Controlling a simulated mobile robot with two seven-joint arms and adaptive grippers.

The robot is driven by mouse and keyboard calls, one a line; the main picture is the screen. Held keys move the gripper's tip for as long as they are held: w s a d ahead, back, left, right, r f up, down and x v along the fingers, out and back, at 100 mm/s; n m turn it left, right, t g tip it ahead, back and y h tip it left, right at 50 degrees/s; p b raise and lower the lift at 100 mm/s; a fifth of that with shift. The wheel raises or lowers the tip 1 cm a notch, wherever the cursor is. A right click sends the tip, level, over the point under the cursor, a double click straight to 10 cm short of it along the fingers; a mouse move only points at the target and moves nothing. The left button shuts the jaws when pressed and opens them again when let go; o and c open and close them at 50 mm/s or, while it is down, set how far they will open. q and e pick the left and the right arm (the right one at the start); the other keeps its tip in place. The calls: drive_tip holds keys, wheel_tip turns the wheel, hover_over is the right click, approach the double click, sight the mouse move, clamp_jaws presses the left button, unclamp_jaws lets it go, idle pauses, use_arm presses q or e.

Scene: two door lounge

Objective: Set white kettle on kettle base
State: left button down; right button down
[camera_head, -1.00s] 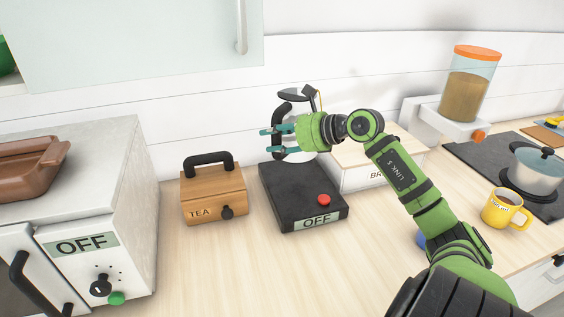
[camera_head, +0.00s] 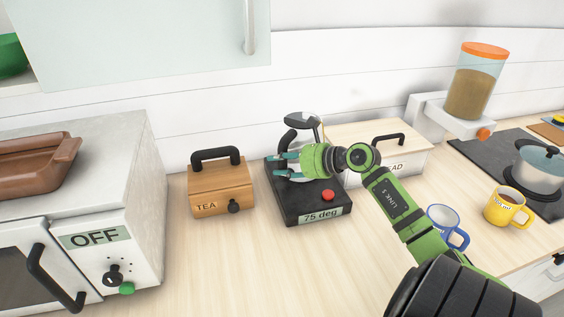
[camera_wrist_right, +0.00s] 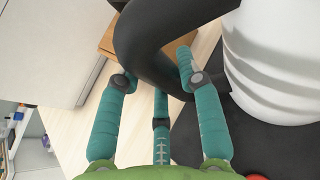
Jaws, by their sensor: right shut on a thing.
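The white kettle (camera_head: 302,118) stands on the black kettle base (camera_head: 297,216), with its dark lid raised. Most of its body is hidden behind my right gripper (camera_head: 277,166) in the head view. The base has a red button, and its display reads "75 deg". In the right wrist view, the ribbed white kettle body (camera_wrist_right: 278,55) is at the right, over the dark base (camera_wrist_right: 265,140). My right gripper's teal fingers (camera_wrist_right: 155,75) are closed around the kettle's black handle (camera_wrist_right: 140,40). My left gripper is out of view.
A wooden tea box (camera_head: 222,188) is left of the base, and a bread box (camera_head: 350,130) is behind and right. Blue (camera_head: 447,222) and yellow (camera_head: 506,207) mugs stand to the right. An oven (camera_head: 110,150) is far left. The counter front is clear.

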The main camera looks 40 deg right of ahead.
drive_tip(key=c, duration=1)
unclamp_jaws()
drive_tip(key=shift+o, duration=0.9)
drive_tip(key=shift+r, duration=0.2)
drive_tip(key=shift+s+d+f, duration=0.1)
drive_tip(key=shift+s, duration=0.25)
drive_tip(key=b+v, duration=0.3)
drive_tip(key=v, duration=0.8)
drive_tip(key=shift+r, duration=0.25)
drive_tip(key=shift+s, duration=0.1)
